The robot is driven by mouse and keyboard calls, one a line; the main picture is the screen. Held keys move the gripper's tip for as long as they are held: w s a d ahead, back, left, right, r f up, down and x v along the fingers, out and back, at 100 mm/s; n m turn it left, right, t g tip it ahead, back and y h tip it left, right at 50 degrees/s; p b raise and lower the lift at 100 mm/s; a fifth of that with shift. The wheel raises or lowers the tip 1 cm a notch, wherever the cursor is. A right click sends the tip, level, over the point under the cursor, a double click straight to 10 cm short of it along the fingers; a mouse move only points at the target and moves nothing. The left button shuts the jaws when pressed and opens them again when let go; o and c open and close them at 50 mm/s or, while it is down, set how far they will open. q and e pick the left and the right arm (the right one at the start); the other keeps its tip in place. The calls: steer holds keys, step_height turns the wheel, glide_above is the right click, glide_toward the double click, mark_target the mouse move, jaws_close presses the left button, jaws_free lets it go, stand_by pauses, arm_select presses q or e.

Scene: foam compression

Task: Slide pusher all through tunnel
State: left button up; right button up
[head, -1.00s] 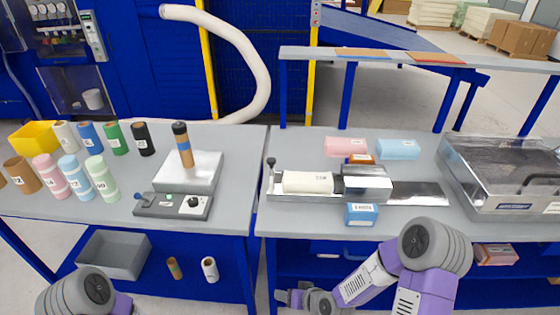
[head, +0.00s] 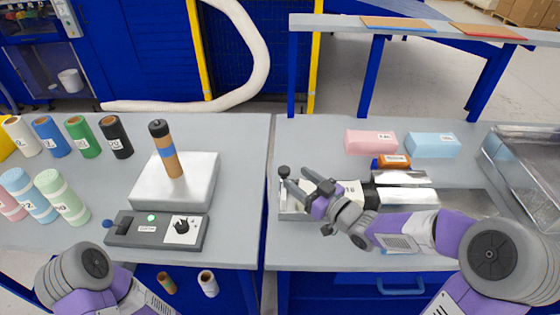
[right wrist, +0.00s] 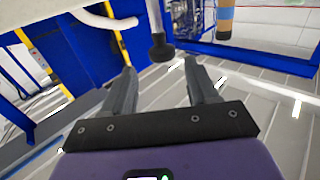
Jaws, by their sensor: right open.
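The pusher's dark knob (head: 284,171) stands upright at the left end of the metal trough (head: 296,215). A white foam roll (head: 352,190) lies in the trough, partly hidden by my right gripper. The silver tunnel (head: 405,197) is to its right, partly covered by my right arm. My right gripper (head: 299,178) is open, its fingers pointing left toward the knob. In the right wrist view, the knob (right wrist: 161,48) shows just beyond and between the two open fingertips (right wrist: 159,68), with nothing held. My left gripper is out of view; only its arm shows.
A metal tray (head: 530,170) stands at the right. A control box (head: 155,230) and several foam rolls are on the left table.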

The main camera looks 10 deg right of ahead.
mark_target(288, 173)
steer(key=shift+b+x, duration=0.65)
steer(key=shift+x, duration=2.35)
steer(key=shift+a, duration=0.15)
jaws_close()
